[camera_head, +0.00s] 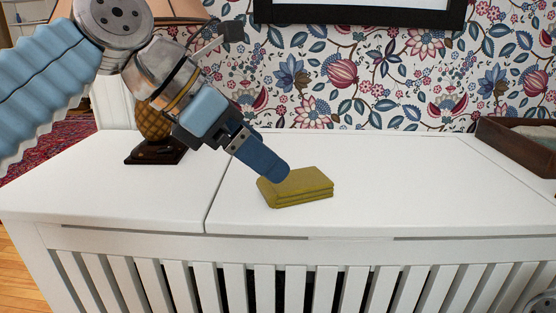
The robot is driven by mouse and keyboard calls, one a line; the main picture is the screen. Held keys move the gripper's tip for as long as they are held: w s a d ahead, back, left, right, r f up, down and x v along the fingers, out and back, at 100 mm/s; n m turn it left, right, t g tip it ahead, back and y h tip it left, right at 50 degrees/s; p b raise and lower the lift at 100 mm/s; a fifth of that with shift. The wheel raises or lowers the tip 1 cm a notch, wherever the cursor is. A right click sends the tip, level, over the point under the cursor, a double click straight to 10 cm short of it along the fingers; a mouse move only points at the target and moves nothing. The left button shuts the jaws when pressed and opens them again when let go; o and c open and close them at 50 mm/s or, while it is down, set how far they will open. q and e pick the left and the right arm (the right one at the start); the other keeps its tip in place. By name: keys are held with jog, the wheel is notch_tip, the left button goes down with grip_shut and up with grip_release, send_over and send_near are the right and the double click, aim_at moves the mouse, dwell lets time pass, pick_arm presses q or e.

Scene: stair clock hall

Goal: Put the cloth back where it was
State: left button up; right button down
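The cloth (300,189) is a folded, layered mustard-yellow pad lying flat on the white cabinet top (390,205), near the middle. My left gripper (276,172) reaches in from the upper left, with its blue fingers pointing down to the right. The fingertip overlaps the cloth's upper left edge in the picture. I cannot tell whether it touches the cloth. The fingers are seen side-on, so the gap between them is hidden.
A brown wooden tray (515,148) with something pale in it stands at the right. A lamp with a dark base (155,156) stands at the left, partly behind my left arm. Patterned wallpaper (345,75) backs the cabinet. The top right of the cloth is clear.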

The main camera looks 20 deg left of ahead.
pick_arm(q)
jog(key=p+v, duration=0.1)
jog(key=v, duration=0.4)
jog(key=shift+s+a+r, duration=0.15)
